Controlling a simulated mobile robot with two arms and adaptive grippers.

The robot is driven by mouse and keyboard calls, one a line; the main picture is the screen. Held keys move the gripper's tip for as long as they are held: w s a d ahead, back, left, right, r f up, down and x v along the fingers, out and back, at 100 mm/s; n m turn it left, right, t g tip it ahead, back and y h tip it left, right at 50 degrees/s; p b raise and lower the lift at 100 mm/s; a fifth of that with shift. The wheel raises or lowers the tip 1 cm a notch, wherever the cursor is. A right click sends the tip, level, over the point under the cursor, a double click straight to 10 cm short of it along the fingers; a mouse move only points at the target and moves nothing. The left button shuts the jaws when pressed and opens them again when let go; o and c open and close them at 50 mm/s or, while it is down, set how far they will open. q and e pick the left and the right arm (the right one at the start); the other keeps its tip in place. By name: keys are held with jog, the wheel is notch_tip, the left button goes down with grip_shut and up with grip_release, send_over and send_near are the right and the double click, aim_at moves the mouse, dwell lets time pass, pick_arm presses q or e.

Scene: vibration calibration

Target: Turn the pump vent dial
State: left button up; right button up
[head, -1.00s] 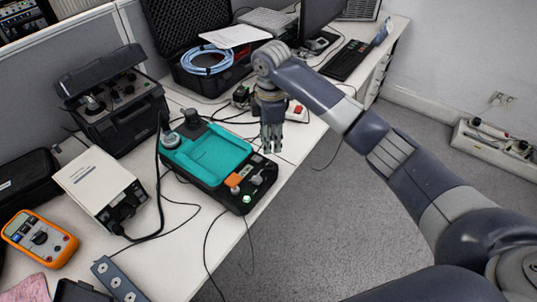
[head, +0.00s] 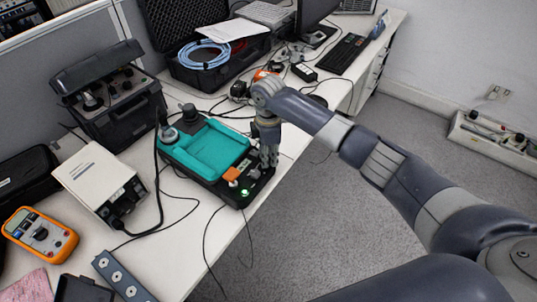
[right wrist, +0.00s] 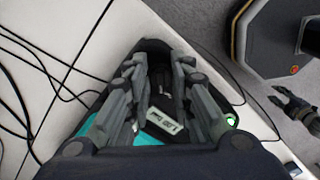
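The teal and black pump unit (head: 204,150) lies on the white table. Its front right end carries an orange part (head: 231,174), small grey knobs and a lit green button (head: 244,192). My right gripper (head: 269,163) points down at the right corner of that end. In the right wrist view my right gripper (right wrist: 157,68) has its fingers apart, one on each side of a dark part. A light printed label (right wrist: 165,124) shows between the fingers. The vent dial is largely hidden by the fingers, and contact cannot be told. My left gripper (right wrist: 288,102) hangs over the carpet, its fingers seeming apart.
A black instrument case (head: 115,105), a white box (head: 98,185) and an orange multimeter (head: 40,235) stand to the left. An open case with blue hose (head: 205,58) is behind. Loose black cables run over the table and its front edge. Carpet lies right.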

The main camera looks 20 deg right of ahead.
grip_shut()
jog(key=shift+r+p, duration=0.15)
jog(key=shift+p, duration=0.3)
jog(key=m+p, duration=0.6)
jog(key=p, duration=0.1)
jog(key=shift+s+a+r+m+p, duration=0.15)
jog(key=shift+m+p, duration=0.95)
jog(key=shift+m, duration=0.1)
jog(key=m+p, duration=0.3)
jog(key=m, duration=0.2)
jog(key=shift+a, duration=0.15)
pick_arm(q)
notch_tip(320, 180, up, 15)
jog(key=p, duration=0.2)
pick_arm(e)
jog(key=shift+f+m, duration=0.2)
jog(key=shift+m, duration=2.1)
pick_arm(q)
jog(key=shift+r, duration=0.1)
pick_arm(e)
jog(key=o, duration=0.6)
grip_release()
